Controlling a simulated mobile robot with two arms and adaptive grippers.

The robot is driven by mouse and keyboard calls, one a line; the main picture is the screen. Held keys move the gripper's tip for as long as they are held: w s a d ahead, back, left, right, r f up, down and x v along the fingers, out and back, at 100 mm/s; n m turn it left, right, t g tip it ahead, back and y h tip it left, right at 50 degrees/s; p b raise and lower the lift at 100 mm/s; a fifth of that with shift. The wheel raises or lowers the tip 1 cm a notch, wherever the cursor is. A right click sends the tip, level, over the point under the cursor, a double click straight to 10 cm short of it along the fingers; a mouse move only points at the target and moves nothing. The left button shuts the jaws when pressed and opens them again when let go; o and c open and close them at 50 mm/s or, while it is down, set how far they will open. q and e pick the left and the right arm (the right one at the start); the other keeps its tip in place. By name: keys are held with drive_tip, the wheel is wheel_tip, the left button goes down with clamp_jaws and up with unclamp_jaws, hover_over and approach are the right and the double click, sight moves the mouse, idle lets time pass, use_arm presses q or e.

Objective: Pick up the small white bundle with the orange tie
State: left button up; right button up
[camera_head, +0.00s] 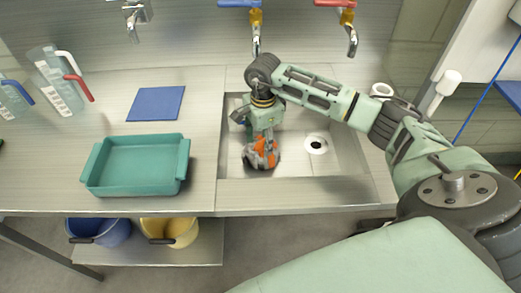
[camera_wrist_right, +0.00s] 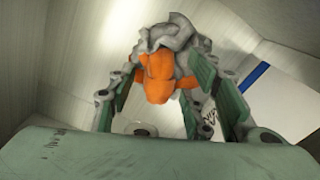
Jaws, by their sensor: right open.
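The small bundle (camera_head: 263,156) is greyish-white cloth with an orange tie, and it is in the left part of the steel sink in the head view. In the right wrist view the bundle (camera_wrist_right: 178,35) shows crumpled cloth above, with its orange tie facing the camera. My right gripper (camera_head: 260,140) reaches down into the sink right at the bundle and hides its upper part. In the wrist view the open green fingers of my right gripper (camera_wrist_right: 165,75) stand on either side of the bundle. Whether they touch it is unclear. My left gripper is out of view.
The sink (camera_head: 290,190) has raised walls close around the gripper and a drain (camera_head: 316,144) to the right. Taps (camera_head: 347,30) hang above the back. A teal tray (camera_head: 137,187), a blue mat (camera_head: 155,103) and jugs (camera_head: 60,85) stand on the left counter.

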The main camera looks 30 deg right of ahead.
clamp_jaws()
idle(0.4)
